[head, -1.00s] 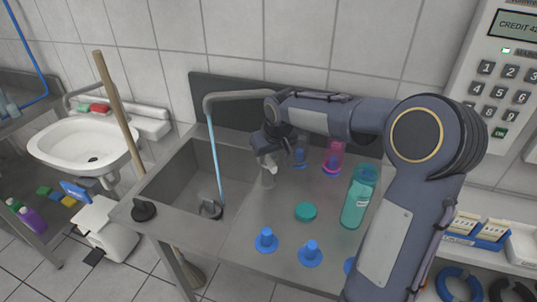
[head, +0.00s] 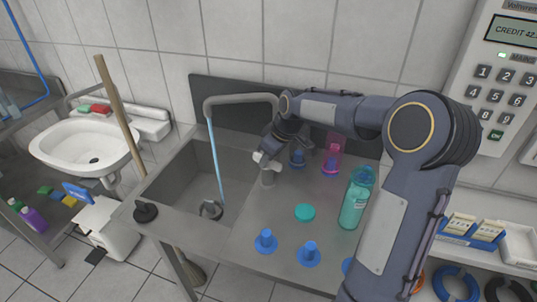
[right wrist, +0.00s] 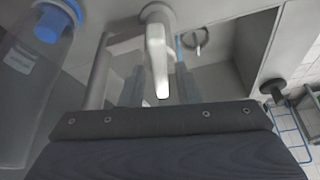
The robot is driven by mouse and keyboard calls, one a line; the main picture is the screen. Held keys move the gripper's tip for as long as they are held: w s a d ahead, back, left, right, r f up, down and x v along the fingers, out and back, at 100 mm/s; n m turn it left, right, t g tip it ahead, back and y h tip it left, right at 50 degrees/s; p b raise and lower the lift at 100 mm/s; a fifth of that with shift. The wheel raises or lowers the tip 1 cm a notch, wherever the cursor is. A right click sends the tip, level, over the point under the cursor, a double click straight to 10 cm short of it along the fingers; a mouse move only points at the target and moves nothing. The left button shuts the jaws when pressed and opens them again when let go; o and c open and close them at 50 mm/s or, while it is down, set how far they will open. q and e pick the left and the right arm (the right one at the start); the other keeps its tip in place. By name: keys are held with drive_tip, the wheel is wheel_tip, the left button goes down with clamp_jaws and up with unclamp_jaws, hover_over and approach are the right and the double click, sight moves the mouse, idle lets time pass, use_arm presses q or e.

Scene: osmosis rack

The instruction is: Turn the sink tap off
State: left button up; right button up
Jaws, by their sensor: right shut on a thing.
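The sink tap (head: 238,98) has a grey spout that arches left over the basin. A light blue stream of water (head: 217,160) falls from its end into the sink (head: 180,185). My left gripper is not in view.
A teal bottle (head: 355,203), a pink bottle (head: 332,157), a teal lid (head: 305,212) and several blue stoppers (head: 266,240) stand on the counter right of the tap. A wooden pole (head: 120,115) leans left of the sink. A white washbasin (head: 80,147) is further left.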

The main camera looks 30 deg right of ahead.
drive_tip(key=shift+d+n+y, duration=0.1)
drive_tip(key=shift+n+y, duration=0.4)
drive_tip(key=shift+n, duration=0.7)
clamp_jaws()
drive_tip(key=shift+n+g, duration=0.3)
drive_tip(key=shift+n, duration=0.1)
drive_tip(key=o, duration=0.6)
unclamp_jaws()
drive_tip(key=shift+o, duration=0.2)
drive_tip(key=v, duration=0.7)
drive_tip(key=shift+r, duration=0.35)
